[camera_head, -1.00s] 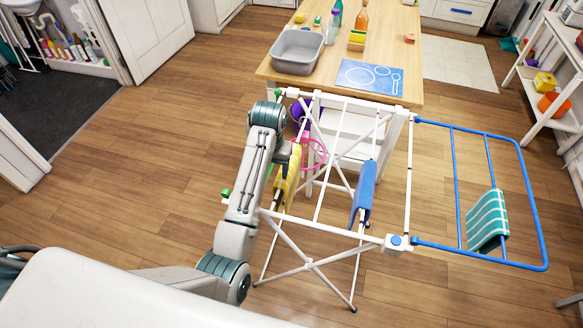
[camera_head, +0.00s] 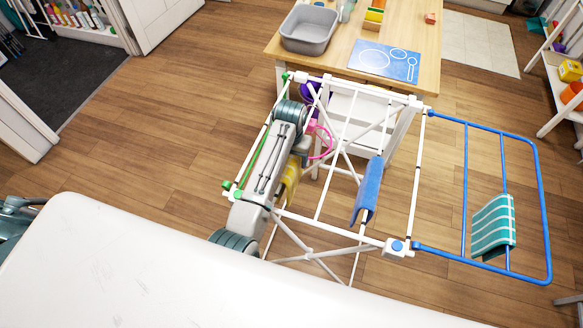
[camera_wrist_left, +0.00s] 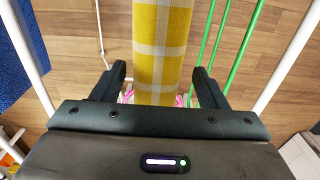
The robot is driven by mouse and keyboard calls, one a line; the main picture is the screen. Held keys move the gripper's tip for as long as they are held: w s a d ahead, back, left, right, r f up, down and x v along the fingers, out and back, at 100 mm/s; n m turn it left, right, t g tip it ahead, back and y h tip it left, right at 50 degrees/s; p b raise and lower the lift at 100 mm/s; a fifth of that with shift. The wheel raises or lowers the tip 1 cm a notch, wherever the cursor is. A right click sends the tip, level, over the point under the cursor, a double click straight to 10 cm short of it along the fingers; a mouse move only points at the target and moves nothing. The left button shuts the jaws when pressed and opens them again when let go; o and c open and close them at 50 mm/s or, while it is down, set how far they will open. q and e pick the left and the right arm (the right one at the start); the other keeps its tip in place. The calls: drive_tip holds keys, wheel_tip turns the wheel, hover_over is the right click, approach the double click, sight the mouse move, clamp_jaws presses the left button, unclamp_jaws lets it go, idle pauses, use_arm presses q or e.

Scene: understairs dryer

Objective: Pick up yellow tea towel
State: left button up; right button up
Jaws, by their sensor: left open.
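The yellow tea towel (camera_head: 291,178) hangs over a rail on the left part of the white drying rack (camera_head: 318,219). My left arm hides much of it in the head view. In the left wrist view the yellow and white checked towel (camera_wrist_left: 162,45) runs down the middle, between the two dark fingers. My left gripper (camera_wrist_left: 158,88) is open, one finger on each side of the towel, with gaps visible on both sides. In the head view my left gripper (camera_head: 300,150) is partly hidden by its own arm. My right gripper is not in view.
A blue cloth (camera_head: 367,190) hangs on a middle rail, and a teal striped cloth (camera_head: 492,226) hangs on the blue side wing. Green rails (camera_wrist_left: 222,45) run beside the towel. A wooden table (camera_head: 430,45) with a grey tub (camera_head: 309,30) stands behind the rack.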

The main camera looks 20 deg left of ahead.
use_arm(q)
wheel_tip(320, 180, down, 3)
drive_tip(key=shift+d+p, duration=0.15)
drive_tip(key=shift+p, duration=0.35)
drive_tip(key=shift+f, duration=0.3)
drive_tip(key=shift+c, duration=0.7)
drive_tip(key=c, duration=1)
drive_tip(key=shift+o, duration=0.2)
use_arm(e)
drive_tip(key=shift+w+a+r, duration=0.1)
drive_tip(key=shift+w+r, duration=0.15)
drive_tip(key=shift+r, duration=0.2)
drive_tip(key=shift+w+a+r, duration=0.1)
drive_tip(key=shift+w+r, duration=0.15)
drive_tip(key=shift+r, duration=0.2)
use_arm(q)
drive_tip(key=shift+w+r, duration=0.1)
drive_tip(key=shift+r, duration=0.05)
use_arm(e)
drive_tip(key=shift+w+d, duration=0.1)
